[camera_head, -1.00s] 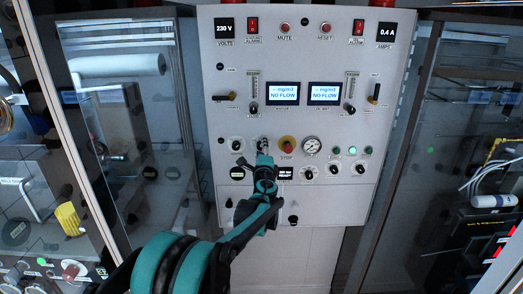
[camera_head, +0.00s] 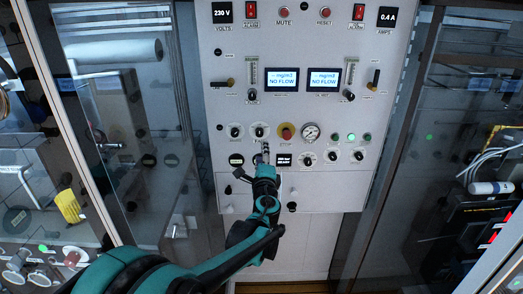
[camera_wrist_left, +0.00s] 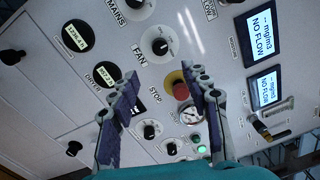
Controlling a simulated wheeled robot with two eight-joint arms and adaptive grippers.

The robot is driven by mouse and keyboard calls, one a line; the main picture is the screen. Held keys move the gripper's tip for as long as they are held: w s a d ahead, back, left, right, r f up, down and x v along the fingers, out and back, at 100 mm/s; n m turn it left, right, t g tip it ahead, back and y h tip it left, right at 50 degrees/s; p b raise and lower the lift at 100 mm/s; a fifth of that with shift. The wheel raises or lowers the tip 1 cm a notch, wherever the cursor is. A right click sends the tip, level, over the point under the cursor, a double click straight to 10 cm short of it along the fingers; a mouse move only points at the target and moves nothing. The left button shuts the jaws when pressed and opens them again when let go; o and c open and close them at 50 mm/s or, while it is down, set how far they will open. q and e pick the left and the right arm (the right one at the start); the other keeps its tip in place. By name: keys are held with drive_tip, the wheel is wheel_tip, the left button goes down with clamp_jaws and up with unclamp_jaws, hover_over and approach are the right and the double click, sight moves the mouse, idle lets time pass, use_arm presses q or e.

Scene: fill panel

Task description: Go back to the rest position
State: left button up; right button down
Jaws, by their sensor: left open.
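The white control panel (camera_head: 235,110) stands upright in front of me in the head view. My left gripper (camera_head: 264,155) is in front of its lower middle, just below the FAN knob (camera_head: 259,132) and left of the STOP button (camera_head: 287,132). In the left wrist view the open fingers (camera_wrist_left: 162,92) spread wide with nothing between them. The FAN knob (camera_wrist_left: 160,46) and the red STOP button (camera_wrist_left: 178,87) show beyond the fingertips, apart from them. My right gripper is not in view.
Two lit displays (camera_head: 282,80) read NO FLOW. A pressure gauge (camera_head: 311,133) and several knobs and lamps line the panel's lower half. Glass-doored cabinets flank it, with a yellow object (camera_head: 68,206) at left and a white cylinder (camera_head: 491,188) at right.

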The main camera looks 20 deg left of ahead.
use_arm(q)
drive_tip(key=s+a+f+n+g+b, duration=0.3)
drive_tip(key=s+f+n+b, duration=0.25)
drive_tip(key=s+f, duration=0.3)
drive_tip(key=s+a+f+n+g+b, duration=0.35)
drive_tip(key=s+f+n+b, duration=0.2)
drive_tip(key=s+f, duration=0.3)
drive_tip(key=s+d+f+n+g+h+b, duration=0.2)
drive_tip(key=s+d+f+n+h+b, duration=0.1)
drive_tip(key=s+f, duration=0.6)
drive_tip(key=s+d+f+n+g+h+b, duration=0.2)
drive_tip(key=s+d+f+b, duration=0.4)
drive_tip(key=s+f, duration=0.4)
drive_tip(key=shift+s+f+n+h, duration=0.3)
drive_tip(key=shift+f+n+h, duration=0.1)
drive_tip(key=shift+f+n, duration=0.25)
drive_tip(key=shift+r, duration=0.1)
